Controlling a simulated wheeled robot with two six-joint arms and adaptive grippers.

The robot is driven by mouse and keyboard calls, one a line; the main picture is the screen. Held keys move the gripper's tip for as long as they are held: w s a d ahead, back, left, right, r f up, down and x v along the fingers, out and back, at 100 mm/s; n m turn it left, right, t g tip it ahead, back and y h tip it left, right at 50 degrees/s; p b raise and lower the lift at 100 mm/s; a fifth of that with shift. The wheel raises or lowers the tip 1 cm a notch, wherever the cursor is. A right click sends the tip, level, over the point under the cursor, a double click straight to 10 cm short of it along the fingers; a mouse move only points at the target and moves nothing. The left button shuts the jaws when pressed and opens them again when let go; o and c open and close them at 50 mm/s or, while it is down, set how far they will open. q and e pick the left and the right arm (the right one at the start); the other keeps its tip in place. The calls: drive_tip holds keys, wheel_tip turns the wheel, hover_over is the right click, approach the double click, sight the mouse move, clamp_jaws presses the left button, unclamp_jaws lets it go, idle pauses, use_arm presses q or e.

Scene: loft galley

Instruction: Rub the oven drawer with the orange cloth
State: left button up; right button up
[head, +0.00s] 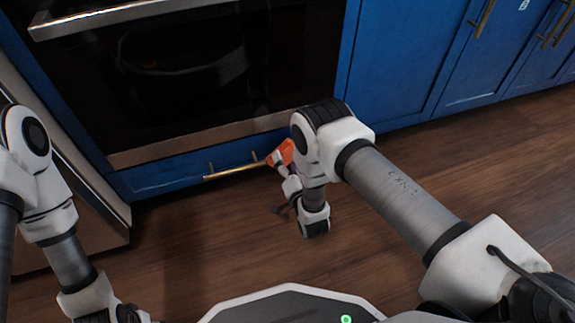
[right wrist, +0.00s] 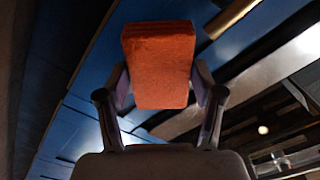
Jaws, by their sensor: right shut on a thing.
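The oven drawer (head: 180,176) is a blue panel low under the oven, with a brass bar handle (head: 235,172). The orange cloth (head: 283,152) is a thick folded pad near the drawer's front, just right of the handle. My right gripper (head: 282,166) is shut on the cloth, partly hidden by my right arm. In the right wrist view the cloth (right wrist: 160,65) stands between both fingers, with blue panelling behind it. I cannot tell whether the cloth touches the drawer. My left arm shows at the left, but its gripper is out of view.
The dark oven door (head: 180,75) with a steel handle (head: 110,18) is above the drawer. Blue cabinets (head: 400,65) continue to the right. A pale cabinet or appliance side stands at the far left. The wooden floor (head: 220,235) in front is clear.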

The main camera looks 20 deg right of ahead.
drive_tip(key=shift+w+b, duration=0.35)
drive_tip(key=shift+w, duration=0.65)
idle(0.4)
drive_tip(key=shift+d+p, duration=0.35)
drive_tip(key=shift+d, duration=1.65)
drive_tip(key=d, duration=0.4)
drive_tip(key=shift+w+a+r+p, duration=0.15)
drive_tip(key=shift+a+p, duration=0.4)
drive_tip(key=shift+a, duration=1.45)
drive_tip(key=shift+a+p, duration=0.3)
drive_tip(key=shift+a, duration=1.8)
